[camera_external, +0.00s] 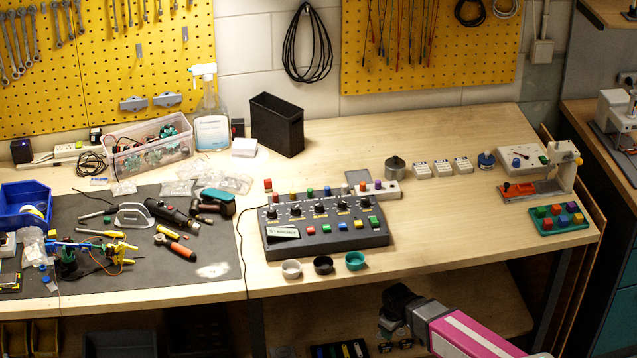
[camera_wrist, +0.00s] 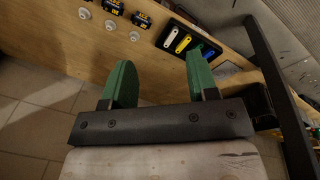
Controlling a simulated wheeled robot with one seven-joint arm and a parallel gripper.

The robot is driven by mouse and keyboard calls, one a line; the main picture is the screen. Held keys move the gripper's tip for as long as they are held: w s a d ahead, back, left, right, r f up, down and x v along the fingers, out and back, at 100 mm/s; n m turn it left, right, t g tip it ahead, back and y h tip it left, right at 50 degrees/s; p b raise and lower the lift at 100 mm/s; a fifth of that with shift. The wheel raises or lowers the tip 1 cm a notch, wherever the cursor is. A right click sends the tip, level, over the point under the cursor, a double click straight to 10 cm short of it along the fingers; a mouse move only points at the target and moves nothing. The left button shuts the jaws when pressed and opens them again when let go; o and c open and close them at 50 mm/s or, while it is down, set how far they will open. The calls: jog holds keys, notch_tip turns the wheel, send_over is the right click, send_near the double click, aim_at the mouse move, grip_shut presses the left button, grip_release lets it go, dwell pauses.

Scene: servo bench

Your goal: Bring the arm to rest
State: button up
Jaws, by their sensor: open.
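My arm (camera_external: 470,335) enters the external view at the bottom right, with a pink link and a dark end below the bench's front edge. My gripper (camera_wrist: 161,85) shows in the wrist view as two green fingers on a dark bar. The fingers stand wide apart with nothing between them. In the external view the fingers are too small and dark to make out clearly. The gripper is low, in front of the lower shelf (camera_external: 480,290), and touches nothing that I can see.
A wooden bench (camera_external: 440,230) carries a control box (camera_external: 325,240) with knobs, three small cups, a teal tray (camera_external: 558,218) of colored blocks and a grey mat (camera_external: 190,270) with tools. In the wrist view a dark tray (camera_wrist: 190,44) of colored pieces lies on the shelf. A dark post (camera_wrist: 280,90) stands right.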

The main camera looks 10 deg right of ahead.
jog(key=s+d+r+m, duration=0.1)
jog(key=s+d+m, duration=0.2)
jog(key=d, duration=0.5)
jog(key=s+d+r+m+g, duration=0.1)
jog(key=s+d+m, duration=0.2)
jog(key=d, duration=0.6)
jog(key=shift+s+d+r+m+g+y, duration=0.2)
jog(key=shift+m+g+y, duration=0.1)
jog(key=shift+m, duration=0.5)
